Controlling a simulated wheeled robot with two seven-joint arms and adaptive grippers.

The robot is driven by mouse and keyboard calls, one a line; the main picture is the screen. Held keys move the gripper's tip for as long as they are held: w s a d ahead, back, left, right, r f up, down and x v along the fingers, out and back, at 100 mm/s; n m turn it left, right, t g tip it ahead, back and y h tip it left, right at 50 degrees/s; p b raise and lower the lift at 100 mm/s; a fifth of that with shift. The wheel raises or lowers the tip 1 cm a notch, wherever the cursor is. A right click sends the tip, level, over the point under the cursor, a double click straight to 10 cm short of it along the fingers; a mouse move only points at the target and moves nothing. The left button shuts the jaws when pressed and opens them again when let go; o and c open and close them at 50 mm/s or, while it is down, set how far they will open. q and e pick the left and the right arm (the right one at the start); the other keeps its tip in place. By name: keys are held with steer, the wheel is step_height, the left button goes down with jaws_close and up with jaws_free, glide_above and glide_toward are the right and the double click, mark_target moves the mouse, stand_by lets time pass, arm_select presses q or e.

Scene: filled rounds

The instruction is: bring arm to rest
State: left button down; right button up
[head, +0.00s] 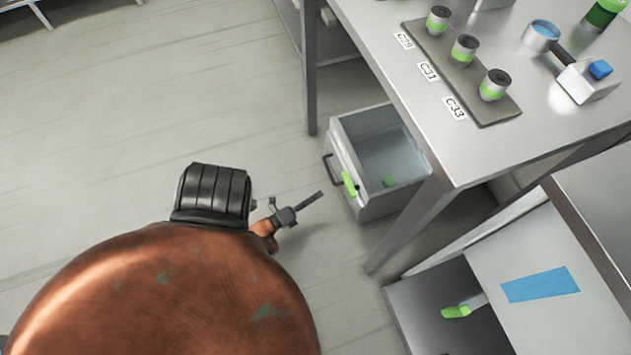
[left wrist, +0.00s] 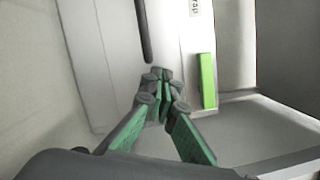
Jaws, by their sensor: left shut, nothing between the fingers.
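My left gripper (head: 309,203) is near the middle of the head view, pointing right toward an open drawer (head: 343,172). It is shut with nothing between its fingers. In the left wrist view the fingertips of the left gripper (left wrist: 160,80) meet in front of the drawer's front (left wrist: 105,60). A dark handle (head: 330,168) and a green strip (head: 349,184) are on the drawer front; the strip also shows in the left wrist view (left wrist: 207,81). I cannot tell whether the fingertips touch the drawer. My right gripper is not in view.
A metal table (head: 400,140) above the drawer bears a dark plate (head: 480,110) with several green-banded cylinders. At the lower right is a cabinet (head: 500,270) with a blue patch (head: 540,284). The floor (head: 130,120) at left is clear.

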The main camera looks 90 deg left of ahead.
arm_select(q)
steer(key=shift+s+d+f, duration=0.1)
steer(key=shift+s+d, duration=0.05)
steer(key=shift+s, duration=0.25)
stand_by(0.4)
